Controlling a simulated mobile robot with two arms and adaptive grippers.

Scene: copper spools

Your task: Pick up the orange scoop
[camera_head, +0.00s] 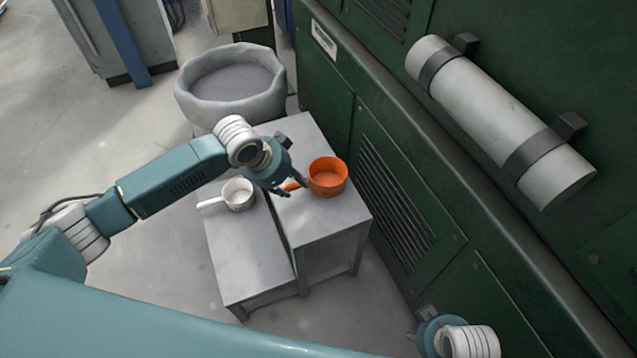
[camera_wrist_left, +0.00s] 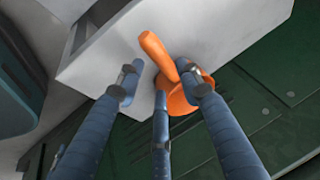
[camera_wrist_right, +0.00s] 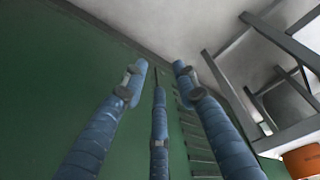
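The orange scoop (camera_head: 327,178) rests on the higher grey table, its bowl to the right and its handle pointing left toward my left gripper. My left gripper (camera_head: 289,187) is at the handle side of the scoop. In the left wrist view, the orange handle (camera_wrist_left: 157,52) shows beyond and between the spread fingers of my left gripper (camera_wrist_left: 158,85), which is open. The bowl is partly hidden behind a finger there. My right gripper (camera_wrist_right: 158,80) is open and empty in front of the green cabinet, away from the scoop. Part of an orange thing (camera_wrist_right: 303,162) shows at that view's lower right.
A white scoop (camera_head: 238,195) stands on the lower grey table (camera_head: 247,255). The higher table (camera_head: 325,221) adjoins it. A green cabinet (camera_head: 400,170) with a white cylinder (camera_head: 500,120) borders the right. A large grey round container (camera_head: 230,90) stands behind the tables.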

